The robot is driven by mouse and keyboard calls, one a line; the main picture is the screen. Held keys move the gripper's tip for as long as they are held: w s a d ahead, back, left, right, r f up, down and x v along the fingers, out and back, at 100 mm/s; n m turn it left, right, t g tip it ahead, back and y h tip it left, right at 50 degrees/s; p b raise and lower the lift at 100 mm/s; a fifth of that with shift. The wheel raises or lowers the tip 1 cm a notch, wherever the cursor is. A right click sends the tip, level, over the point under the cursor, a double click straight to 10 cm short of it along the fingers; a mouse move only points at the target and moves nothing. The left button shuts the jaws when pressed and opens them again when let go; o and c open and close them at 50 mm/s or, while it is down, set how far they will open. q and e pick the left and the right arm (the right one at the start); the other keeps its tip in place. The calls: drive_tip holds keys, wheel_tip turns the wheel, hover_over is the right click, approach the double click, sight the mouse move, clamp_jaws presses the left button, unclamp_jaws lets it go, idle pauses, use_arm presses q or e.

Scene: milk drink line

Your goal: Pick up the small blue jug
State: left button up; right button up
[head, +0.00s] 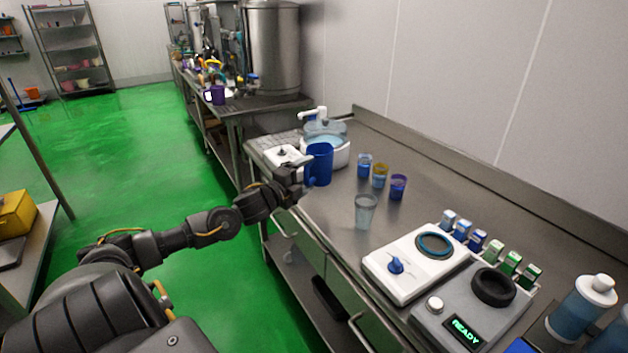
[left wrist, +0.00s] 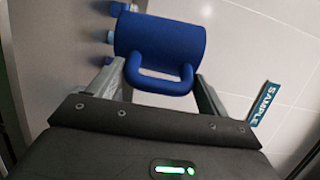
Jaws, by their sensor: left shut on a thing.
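The small blue jug (head: 320,165) is above the left part of the steel counter in the head view, in front of a white basin. My left gripper (head: 302,172) is shut on the jug at its handle side. In the left wrist view the blue jug (left wrist: 160,40) shows with its handle (left wrist: 160,82) between the two fingers of my left gripper (left wrist: 158,85). The jug's base looks close to the counter; I cannot tell whether it touches. My right gripper is not in view.
A clear cup (head: 365,210) and several small filled cups (head: 380,176) stand right of the jug. A white basin (head: 340,153) is behind it. A white device with a blue knob (head: 415,262) and a grey device reading READY (head: 462,325) stand nearer on the counter.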

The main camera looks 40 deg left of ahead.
use_arm(q)
drive_tip(key=s+r, duration=0.2)
drive_tip(key=s, duration=0.3)
drive_tip(key=shift+s+r, duration=0.25)
drive_tip(key=shift+r, duration=0.05)
drive_tip(key=shift+s, duration=0.1)
